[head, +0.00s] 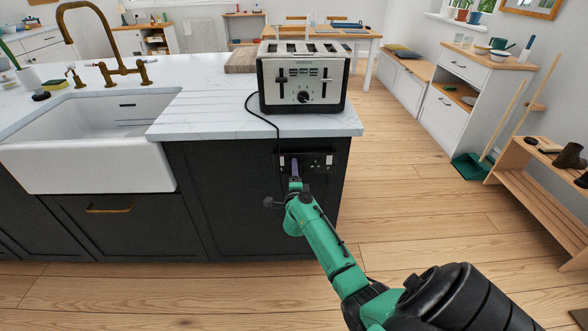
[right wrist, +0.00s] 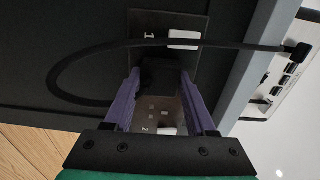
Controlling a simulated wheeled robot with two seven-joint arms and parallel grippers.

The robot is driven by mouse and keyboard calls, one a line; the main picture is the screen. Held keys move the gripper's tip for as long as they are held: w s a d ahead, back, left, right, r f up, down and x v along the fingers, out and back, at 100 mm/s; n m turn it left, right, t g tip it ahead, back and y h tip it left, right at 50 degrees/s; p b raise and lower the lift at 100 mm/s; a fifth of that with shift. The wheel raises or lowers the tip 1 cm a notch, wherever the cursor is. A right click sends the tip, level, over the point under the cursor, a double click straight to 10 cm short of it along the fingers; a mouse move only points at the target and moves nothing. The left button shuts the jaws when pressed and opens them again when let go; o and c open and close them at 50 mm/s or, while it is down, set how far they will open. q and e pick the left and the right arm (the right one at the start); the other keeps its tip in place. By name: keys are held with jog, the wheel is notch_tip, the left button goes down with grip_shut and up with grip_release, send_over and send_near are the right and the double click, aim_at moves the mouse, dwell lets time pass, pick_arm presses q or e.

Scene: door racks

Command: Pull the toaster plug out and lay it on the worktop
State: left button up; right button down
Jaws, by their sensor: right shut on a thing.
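The silver and black toaster (head: 303,78) stands on the white marbled worktop (head: 205,105), near its right end. Its black cord (head: 262,118) hangs over the front edge to the dark socket plate (head: 318,161) on the island's end panel. My right gripper (head: 295,172) is at the left part of this plate. In the right wrist view, its purple fingers (right wrist: 160,88) are shut on the black plug (right wrist: 158,72), with the cord looping away from it. The plug is in front of the plate; I cannot tell whether its pins are seated. My left gripper is not in view.
A white sink (head: 85,150) with a brass tap (head: 105,60) is at the left. Bare worktop lies left of the toaster. A wooden bench (head: 545,190) stands on the right, across open floor.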

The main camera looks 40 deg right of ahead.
jog(key=shift+p+v, duration=1.7)
jog(key=shift+v, duration=1.3)
jog(key=p+v, duration=0.1)
jog(key=v, duration=0.2)
